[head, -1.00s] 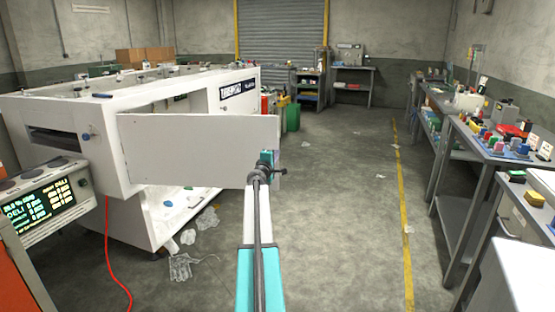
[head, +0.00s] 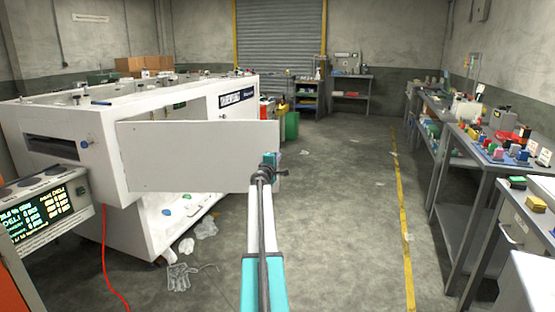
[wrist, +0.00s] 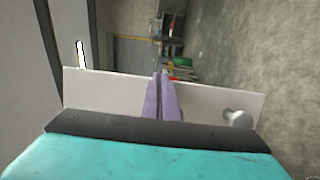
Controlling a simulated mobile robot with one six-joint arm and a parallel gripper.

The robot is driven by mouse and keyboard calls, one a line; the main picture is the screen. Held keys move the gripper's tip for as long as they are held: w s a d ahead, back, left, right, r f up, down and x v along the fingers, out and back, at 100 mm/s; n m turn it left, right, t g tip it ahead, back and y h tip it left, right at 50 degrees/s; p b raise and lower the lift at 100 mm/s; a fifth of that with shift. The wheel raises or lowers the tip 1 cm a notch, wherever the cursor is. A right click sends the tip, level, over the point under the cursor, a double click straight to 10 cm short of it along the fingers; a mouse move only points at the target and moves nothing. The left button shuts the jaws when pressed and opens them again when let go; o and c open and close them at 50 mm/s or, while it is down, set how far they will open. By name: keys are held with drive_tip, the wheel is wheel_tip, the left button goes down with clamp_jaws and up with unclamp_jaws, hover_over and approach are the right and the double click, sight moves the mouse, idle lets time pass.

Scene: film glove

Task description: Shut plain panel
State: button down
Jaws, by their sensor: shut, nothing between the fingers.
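The plain panel (head: 190,157) is a flat white door on the white machine (head: 62,115). It stands swung open, sticking out to the right from its left edge, with the machine's open bay behind it. In the wrist view a pale panel edge (wrist: 100,88) crosses beyond my gripper, with a round white knob (wrist: 238,119) at right. My gripper (wrist: 162,80) has its two purple fingers together, empty, in front of that pale surface. In the head view my wrist is at the panel's right end; the fingers are mostly hidden there. I cannot tell whether they touch the panel.
A crumpled clear glove (head: 180,277) and film scraps (head: 206,228) lie on the floor below the machine. A red cable (head: 106,262) hangs at left. Cluttered workbenches (head: 487,150) line the right side.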

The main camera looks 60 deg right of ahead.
drive_tip(key=shift+a, duration=0.1)
drive_tip(key=s+a+b, duration=0.1)
drive_tip(key=s+a, duration=0.5)
drive_tip(key=a, duration=0.6)
drive_tip(key=shift+s+b, duration=0.25)
drive_tip(key=shift+b, duration=0.15)
idle(0.3)
drive_tip(key=shift+a, duration=0.1)
